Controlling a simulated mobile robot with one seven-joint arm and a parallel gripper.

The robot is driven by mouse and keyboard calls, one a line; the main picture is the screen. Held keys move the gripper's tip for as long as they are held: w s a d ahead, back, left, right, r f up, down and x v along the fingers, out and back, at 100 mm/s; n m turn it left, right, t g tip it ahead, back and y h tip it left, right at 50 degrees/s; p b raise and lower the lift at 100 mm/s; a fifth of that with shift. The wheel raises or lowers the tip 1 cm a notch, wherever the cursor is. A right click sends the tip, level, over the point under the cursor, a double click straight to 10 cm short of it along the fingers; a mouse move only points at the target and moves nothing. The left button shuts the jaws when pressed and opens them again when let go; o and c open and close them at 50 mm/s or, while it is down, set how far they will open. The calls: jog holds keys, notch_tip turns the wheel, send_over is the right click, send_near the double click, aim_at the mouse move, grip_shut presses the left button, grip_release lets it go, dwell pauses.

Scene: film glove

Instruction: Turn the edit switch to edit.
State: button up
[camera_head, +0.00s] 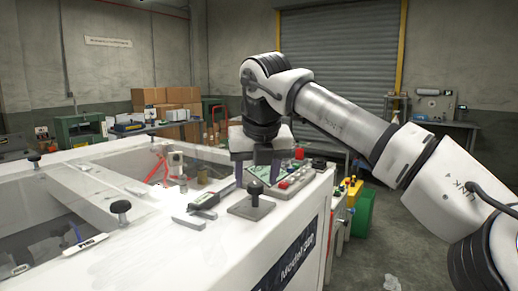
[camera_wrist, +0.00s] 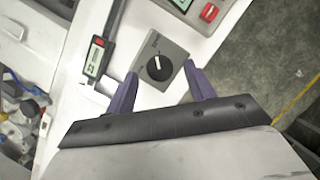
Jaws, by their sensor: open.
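The edit switch is a black rotary knob on a grey square plate (camera_head: 250,208), on the white machine top near its front right. In the wrist view the knob (camera_wrist: 159,67) shows a white pointer line running nearly up and down in the picture. Small lettering on the plate is too blurred to read. My gripper (camera_head: 257,172) points down over the switch. Its two purple fingers are apart, one on each side of the knob in the wrist view, with nothing held. Whether the fingertips touch the plate I cannot tell.
A digital caliper (camera_wrist: 96,55) lies close to the left finger; it also shows in the head view (camera_head: 211,197). A control box with red buttons (camera_head: 297,182) stands just right of the switch. A black knob (camera_head: 120,207) stands farther left. The machine's right edge is near.

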jog(key=p+v, duration=0.1)
jog(key=v, duration=1.1)
jog(key=shift+r, duration=0.2)
jog(key=shift+s+f, duration=0.1)
